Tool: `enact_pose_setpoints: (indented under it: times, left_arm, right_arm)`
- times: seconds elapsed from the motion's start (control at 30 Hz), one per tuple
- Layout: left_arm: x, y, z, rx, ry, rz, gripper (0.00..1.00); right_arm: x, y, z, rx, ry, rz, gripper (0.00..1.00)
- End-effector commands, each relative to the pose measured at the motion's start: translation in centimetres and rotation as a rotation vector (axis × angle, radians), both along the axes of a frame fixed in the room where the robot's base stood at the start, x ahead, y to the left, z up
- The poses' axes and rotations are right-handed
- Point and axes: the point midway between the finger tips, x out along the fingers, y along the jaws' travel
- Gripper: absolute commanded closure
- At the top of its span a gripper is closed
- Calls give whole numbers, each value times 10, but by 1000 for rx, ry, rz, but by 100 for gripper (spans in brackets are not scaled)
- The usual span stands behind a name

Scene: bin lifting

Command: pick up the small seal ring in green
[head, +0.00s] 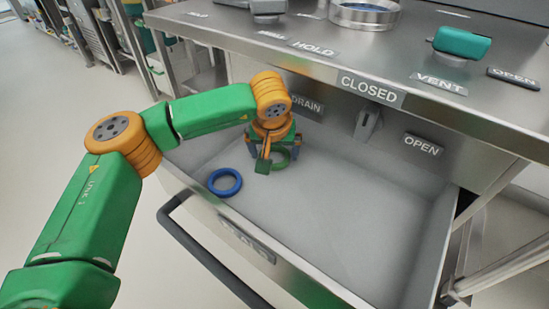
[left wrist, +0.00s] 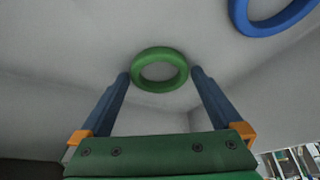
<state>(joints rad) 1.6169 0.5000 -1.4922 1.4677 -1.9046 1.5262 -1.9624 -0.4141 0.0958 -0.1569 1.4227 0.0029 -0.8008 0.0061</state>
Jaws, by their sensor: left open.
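The small green seal ring (head: 281,158) lies flat on the floor of the open grey drawer (head: 330,220), toward its back left. In the left wrist view the green ring (left wrist: 160,69) sits centred just beyond and between the two fingertips. My left gripper (head: 268,158) reaches down into the drawer over the ring and hides part of it. In the left wrist view my left gripper (left wrist: 160,76) is open, with nothing held between its blue fingers. Whether the fingers touch the ring, I cannot tell. My right gripper is in neither view.
A blue ring (head: 225,182) lies in the drawer left of the green one, and also shows in the left wrist view (left wrist: 268,17). The drawer's right part is empty. A steel counter (head: 330,65) overhangs behind, with a teal block (head: 462,42) and a metal ring (head: 364,16) on it.

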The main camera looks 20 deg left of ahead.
Motion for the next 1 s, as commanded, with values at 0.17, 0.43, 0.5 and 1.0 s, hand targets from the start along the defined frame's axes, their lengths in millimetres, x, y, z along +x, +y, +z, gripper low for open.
enact_pose_setpoints:
  times: [0.17,0.43,0.5,1.0]
  left_arm:
    - [0,0,1,0,0,0,11]
    - [0,0,1,-1,0,0,75]
    - [0,0,1,-1,0,1,75]
    - [-75,-18,52,-1,-5,-8,75]
  right_arm:
    - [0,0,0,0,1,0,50]
    - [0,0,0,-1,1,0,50]
    - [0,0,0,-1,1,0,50]
    - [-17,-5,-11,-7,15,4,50]
